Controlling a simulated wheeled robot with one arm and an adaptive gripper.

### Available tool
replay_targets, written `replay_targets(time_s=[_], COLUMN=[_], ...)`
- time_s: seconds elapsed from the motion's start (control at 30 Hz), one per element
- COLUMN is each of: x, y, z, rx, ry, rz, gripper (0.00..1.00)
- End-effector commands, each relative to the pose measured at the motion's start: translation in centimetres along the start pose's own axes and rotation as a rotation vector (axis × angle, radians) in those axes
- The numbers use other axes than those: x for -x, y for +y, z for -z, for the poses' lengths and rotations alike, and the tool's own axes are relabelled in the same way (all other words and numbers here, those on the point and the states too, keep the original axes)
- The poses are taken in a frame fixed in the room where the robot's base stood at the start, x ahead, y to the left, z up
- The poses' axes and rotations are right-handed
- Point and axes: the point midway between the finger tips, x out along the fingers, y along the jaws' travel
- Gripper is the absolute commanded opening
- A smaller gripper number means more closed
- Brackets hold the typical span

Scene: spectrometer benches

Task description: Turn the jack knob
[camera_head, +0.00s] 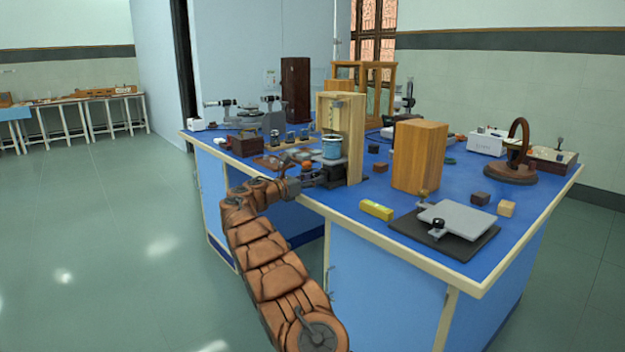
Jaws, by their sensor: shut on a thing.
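A small dark jack (338,171) stands at the front edge of the blue bench, in front of a tall wooden frame (354,140). A blue cup-like vessel (332,147) sits on top of it. My gripper (318,180) reaches in from the left at the jack's left side. Its jaws are shut at the place of the jack knob. The knob itself is hidden by the fingers or too small to make out. My brown arm comes up from the lower middle of the view.
A wooden block (420,155) stands right of the frame. A yellow level (376,210) and a grey plate (457,219) with small knobs on a black base lie near the front edge. Small blocks and instruments crowd the bench. The floor at left is clear.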

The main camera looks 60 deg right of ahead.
Motion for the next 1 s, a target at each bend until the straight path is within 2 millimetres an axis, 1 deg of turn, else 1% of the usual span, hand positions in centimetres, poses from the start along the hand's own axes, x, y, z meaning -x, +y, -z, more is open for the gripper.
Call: replay_targets(time_s=[0.6,0.8,1.0], x=[0.03,0.06,0.03], y=[0.07,0.10,0.09], z=[0.09,0.02,-0.07], rx=[-0.451,-0.551,-0.601], ry=[-0.001,-0.002,-0.002], rz=[-0.002,-0.002,-0.002], gripper=[0.02,0.02,0.02])
